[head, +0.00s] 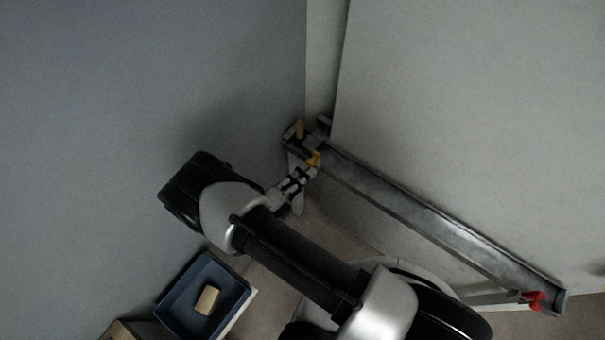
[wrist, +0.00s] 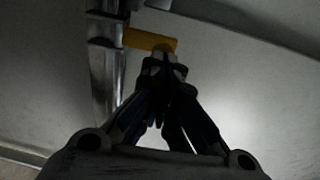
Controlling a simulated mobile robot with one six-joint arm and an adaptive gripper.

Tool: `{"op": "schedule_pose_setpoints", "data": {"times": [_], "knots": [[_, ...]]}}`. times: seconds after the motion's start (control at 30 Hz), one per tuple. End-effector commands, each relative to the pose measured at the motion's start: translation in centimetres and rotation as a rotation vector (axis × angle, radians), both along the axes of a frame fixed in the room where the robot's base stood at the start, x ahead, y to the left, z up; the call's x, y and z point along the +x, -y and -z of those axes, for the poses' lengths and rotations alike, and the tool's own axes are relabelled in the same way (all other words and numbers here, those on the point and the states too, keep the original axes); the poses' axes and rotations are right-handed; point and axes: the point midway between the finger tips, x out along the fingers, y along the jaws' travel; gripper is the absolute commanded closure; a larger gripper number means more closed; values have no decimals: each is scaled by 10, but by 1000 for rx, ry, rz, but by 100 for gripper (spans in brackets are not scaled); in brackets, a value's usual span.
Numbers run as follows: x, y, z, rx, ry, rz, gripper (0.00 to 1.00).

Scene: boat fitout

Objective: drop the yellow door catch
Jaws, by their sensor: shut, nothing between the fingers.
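A yellow door catch (head: 314,158) sits at the upper left end of a long grey metal rail. In the wrist view it is a short yellow bar (wrist: 140,40) sticking out sideways from a metal post (wrist: 103,60). My gripper (head: 308,172) is at the catch, its fingers shut with nothing between them. In the wrist view the closed fingertips (wrist: 164,57) lie over the bar's right end; whether they touch it I cannot tell. A second yellow piece (head: 300,129) stands upright on the rail's end, just behind.
The grey rail (head: 430,215) runs down to the right along a pale panel (head: 470,120), with a red piece (head: 533,299) at its far end. A blue tray (head: 180,303) holding a tan block (head: 207,300) stands at lower left. A blue-grey wall (head: 120,130) is close on the left.

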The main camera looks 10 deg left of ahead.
Motion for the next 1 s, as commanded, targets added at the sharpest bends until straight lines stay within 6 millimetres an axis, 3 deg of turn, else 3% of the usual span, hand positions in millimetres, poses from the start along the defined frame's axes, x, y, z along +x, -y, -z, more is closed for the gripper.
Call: {"op": "schedule_pose_setpoints", "data": {"times": [1.0], "knots": [[14, 6, -19, 85, -199, 3, 100]]}}
